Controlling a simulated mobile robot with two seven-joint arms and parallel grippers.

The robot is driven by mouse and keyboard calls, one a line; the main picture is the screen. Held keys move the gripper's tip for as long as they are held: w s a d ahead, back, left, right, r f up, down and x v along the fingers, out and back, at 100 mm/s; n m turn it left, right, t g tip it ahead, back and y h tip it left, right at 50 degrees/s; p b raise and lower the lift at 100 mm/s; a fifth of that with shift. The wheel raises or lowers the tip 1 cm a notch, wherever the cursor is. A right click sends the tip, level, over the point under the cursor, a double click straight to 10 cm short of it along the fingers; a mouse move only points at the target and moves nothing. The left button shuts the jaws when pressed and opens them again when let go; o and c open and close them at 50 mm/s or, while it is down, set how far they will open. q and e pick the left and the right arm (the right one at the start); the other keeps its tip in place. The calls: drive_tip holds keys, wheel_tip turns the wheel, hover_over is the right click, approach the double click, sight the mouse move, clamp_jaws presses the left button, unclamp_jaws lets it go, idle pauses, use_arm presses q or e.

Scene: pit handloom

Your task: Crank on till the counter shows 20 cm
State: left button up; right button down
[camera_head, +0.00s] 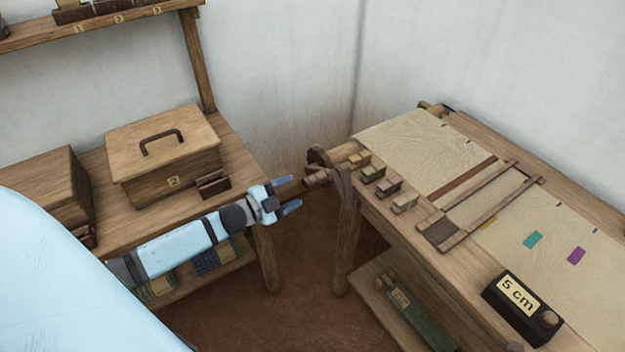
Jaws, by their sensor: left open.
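The counter (517,304) is a dark block on the front right of the loom table and its label reads 5 cm. A wooden crank (318,180) with a handle sits at the loom's left end, beside the cloth roller. My left gripper (289,194) is open and empty, a little to the left of the crank handle and apart from it. Pale cloth (410,148) stretches over the loom, with a wooden frame (490,205) across it. My right gripper is not in view.
A side bench at left carries a lidded box (163,160) labelled 2 and another wooden box (45,198). Several small blocks (388,187) line the loom's front edge. A green box (420,312) lies on the loom's lower shelf. Brown floor (300,270) is clear between bench and loom.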

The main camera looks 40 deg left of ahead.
sight(313, 180)
use_arm(q)
drive_tip(key=x, duration=0.7)
drive_tip(key=shift+w+d, duration=0.1)
drive_tip(key=shift+w, duration=0.2)
drive_tip(key=shift+c, duration=0.2)
clamp_jaws()
